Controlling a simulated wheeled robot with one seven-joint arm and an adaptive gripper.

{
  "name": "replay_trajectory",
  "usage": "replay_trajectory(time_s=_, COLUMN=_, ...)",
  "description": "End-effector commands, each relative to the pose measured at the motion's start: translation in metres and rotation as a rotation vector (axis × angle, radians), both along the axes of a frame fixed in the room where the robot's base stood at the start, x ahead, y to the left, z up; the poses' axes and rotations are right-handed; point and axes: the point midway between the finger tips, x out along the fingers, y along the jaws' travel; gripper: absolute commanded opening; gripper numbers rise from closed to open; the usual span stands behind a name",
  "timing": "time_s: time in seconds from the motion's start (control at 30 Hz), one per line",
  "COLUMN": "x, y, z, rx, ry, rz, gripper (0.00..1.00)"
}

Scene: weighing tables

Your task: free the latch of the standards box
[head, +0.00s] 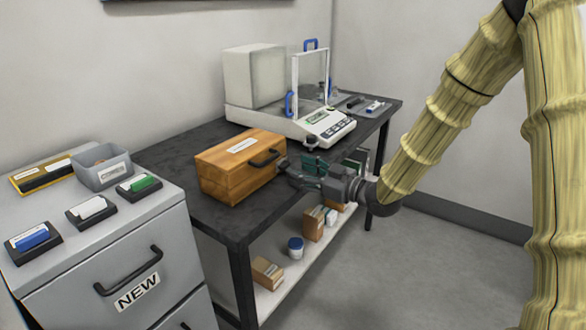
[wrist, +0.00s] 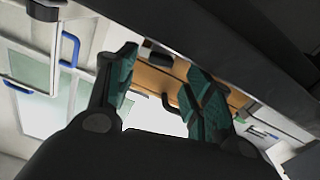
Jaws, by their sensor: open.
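The wooden standards box (head: 222,178) sits closed on the dark table, with a label on its lid and a black handle (head: 265,158) on its front face. My gripper (head: 294,167) is level with the box, close to the right end of the front face. It is open, and I see nothing held in it. In the wrist view, the teal pads of my gripper (wrist: 165,72) stand apart, with the box's wood (wrist: 152,78) behind the gap and a dark curved handle (wrist: 186,98) near the right pad. I cannot make out the latch clearly; whether the gripper touches the box is unclear.
A balance (head: 318,124) with a glass shield and blue handles stands behind the box on the dark table (head: 180,155). A grey cabinet (head: 60,275) with trays and colored blocks is at left. The lower shelf (head: 275,298) holds boxes and a jar. The floor at right is clear.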

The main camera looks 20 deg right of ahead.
Motion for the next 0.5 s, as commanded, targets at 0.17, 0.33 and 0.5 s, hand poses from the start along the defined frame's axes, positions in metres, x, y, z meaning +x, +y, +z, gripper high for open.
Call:
replay_trajectory(time_s=0.17, x=-0.027, y=-0.021, z=0.001, rx=0.002, ry=-0.001, rz=-0.003, gripper=0.52)
replay_trajectory(time_s=0.33, x=-0.048, y=-0.037, z=0.001, rx=0.001, ry=-0.001, rz=-0.002, gripper=0.52)
replay_trajectory(time_s=0.5, x=-0.06, y=-0.048, z=0.0, rx=0.001, ry=-0.001, rz=-0.001, gripper=0.52)
